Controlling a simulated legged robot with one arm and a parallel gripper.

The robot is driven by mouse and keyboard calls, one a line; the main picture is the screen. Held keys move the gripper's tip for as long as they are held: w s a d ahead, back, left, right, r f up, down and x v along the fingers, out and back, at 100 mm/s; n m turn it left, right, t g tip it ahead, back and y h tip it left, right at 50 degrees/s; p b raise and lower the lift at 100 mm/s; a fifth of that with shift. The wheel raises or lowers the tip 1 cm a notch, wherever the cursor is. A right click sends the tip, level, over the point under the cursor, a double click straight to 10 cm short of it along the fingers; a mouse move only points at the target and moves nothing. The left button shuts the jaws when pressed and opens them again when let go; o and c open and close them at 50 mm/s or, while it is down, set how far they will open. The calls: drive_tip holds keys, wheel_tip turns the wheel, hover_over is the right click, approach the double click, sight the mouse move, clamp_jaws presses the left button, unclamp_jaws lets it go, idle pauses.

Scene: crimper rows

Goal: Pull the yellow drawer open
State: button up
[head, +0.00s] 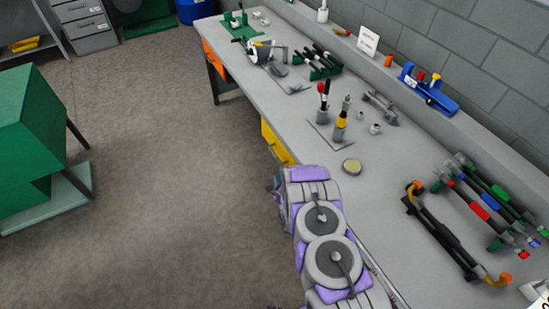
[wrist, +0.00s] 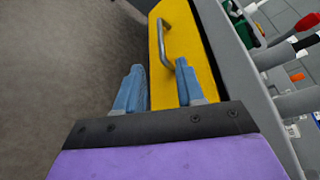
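The yellow drawer (head: 277,145) sits under the front edge of the grey workbench in the head view, partly hidden by my arm. In the wrist view the drawer's yellow front (wrist: 199,62) fills the middle, with a grey metal bar handle (wrist: 165,42) on it. The drawer looks closed. My gripper (wrist: 158,78) shows two blue fingers held apart, with nothing between them. The handle lies beyond the fingertips; its near end shows close to the right fingertip. I cannot tell whether they touch.
An orange drawer (head: 213,60) is farther along. A green cabinet (head: 36,140) stands at left. The floor (head: 175,200) between is clear.

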drive_tip(key=shift+b+x, duration=1.2)
drive_tip(key=shift+x, duration=5.55)
drive_tip(key=shift+a+r, duration=0.1)
drive_tip(key=shift+r, duration=0.05)
clamp_jaws()
drive_tip(key=shift+s, duration=0.1)
